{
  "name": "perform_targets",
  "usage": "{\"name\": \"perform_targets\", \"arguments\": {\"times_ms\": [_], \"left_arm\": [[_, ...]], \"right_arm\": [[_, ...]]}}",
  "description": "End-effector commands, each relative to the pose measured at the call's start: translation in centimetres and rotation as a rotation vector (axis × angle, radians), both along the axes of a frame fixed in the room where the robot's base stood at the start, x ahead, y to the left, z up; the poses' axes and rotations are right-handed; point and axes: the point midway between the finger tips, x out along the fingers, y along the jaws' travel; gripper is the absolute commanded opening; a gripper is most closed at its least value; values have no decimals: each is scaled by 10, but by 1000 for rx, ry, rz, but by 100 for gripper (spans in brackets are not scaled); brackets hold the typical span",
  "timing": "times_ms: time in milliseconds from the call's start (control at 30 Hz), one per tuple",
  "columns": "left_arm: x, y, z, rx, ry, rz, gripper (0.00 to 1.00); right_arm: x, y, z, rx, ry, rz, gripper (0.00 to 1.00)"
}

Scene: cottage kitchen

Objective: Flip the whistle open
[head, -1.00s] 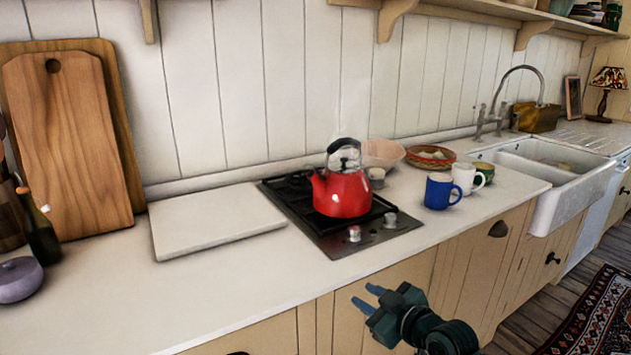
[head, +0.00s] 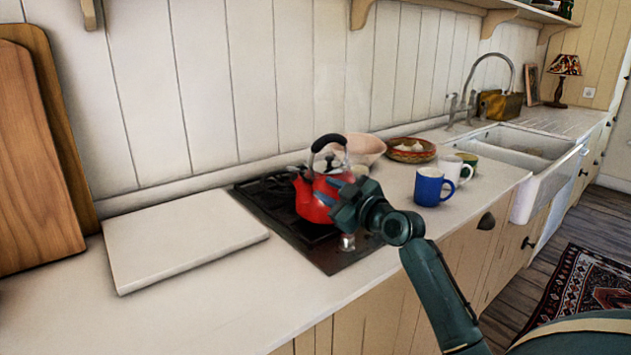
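The red kettle (head: 308,200) stands on the black hob, with its dark arched handle (head: 328,141) upright. Its spout faces left, and the whistle is too small to make out, so I cannot tell if it is open or shut. My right gripper (head: 326,190) is in front of the kettle's right side and covers part of its body. Its two bluish fingers point left toward the kettle and look apart, with nothing seen between them. I cannot tell whether they touch the kettle. My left gripper is out of view.
The hob (head: 265,200) has knobs at its front. A white slab (head: 180,240) lies left of it. A blue mug (head: 430,187), a white mug (head: 452,168), a pink bowl (head: 366,148) and a basket (head: 410,151) stand to the right. The front-left counter is clear.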

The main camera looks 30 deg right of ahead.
Motion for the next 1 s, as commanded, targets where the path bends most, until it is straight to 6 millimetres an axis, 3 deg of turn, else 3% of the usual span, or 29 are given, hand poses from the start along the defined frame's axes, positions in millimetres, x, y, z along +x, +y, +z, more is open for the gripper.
{"name": "perform_targets", "arguments": {"times_ms": [100, 300, 667, 1000], "left_arm": [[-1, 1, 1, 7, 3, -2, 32], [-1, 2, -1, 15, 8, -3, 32], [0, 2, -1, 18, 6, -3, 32], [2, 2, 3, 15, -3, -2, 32]], "right_arm": [[23, 2, 2, 5, -2, 0, 27], [43, 4, 0, 3, 0, -1, 27], [48, 5, -1, 0, -1, -1, 27], [48, 4, -1, 0, 0, -1, 1]]}}
